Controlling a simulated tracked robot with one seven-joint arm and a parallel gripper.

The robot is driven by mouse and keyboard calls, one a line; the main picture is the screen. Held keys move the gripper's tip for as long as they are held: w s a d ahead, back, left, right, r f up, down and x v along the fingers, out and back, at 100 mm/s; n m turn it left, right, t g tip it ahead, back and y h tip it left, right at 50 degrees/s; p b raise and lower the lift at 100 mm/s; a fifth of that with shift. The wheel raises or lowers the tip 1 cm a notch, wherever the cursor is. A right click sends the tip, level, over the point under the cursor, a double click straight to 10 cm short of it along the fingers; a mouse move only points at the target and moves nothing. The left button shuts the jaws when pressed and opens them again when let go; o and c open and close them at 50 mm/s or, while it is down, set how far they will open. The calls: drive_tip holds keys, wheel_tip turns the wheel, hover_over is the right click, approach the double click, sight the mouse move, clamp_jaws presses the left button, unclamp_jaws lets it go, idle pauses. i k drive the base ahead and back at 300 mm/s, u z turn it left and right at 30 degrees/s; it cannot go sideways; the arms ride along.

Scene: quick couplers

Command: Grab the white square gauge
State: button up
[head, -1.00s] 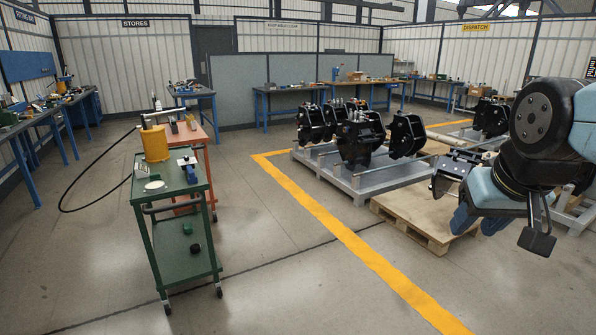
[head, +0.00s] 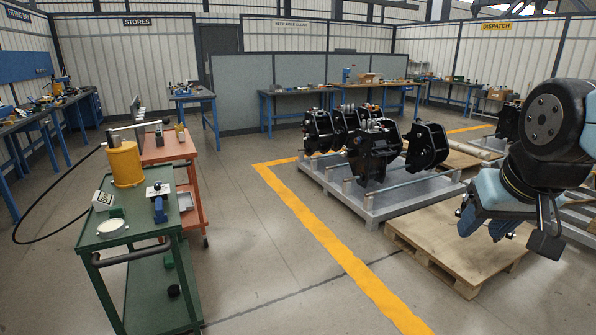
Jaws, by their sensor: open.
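On the top of the green trolley (head: 140,243) at the left stands a small white squarish piece with a dark face (head: 103,200), near the left edge. A white square plate with a dark mark (head: 158,189) sits on a blue stand towards the trolley's right side. Either could be the white square gauge; they are too small to tell. My gripper (head: 484,226) hangs at the right, over the wooden pallet, with blue fingers open. It is far from the trolley, and nothing shows between its fingers.
A yellow cylinder with a lever (head: 126,165) and a white disc (head: 112,226) share the trolley top. An orange trolley (head: 168,150) stands just behind. Black couplers (head: 374,152) sit on a grey frame. Open floor lies between trolley and yellow line (head: 325,245).

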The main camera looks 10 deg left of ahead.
sight(181, 135)
drive_tip(key=u, duration=0.15)
drive_tip(key=i, duration=1.2)
drive_tip(key=u, duration=0.4)
drive_tip(key=i, duration=1.15)
drive_tip(key=u, duration=0.7)
drive_tip(key=i, duration=1.4)
drive_tip(key=u, duration=0.35)
drive_tip(key=k, duration=0.6)
drive_tip(key=z, duration=0.45)
drive_tip(key=i, duration=0.85)
drive_tip(key=z, duration=0.8)
drive_tip(key=i, duration=1.15)
drive_tip(key=z, duration=0.1)
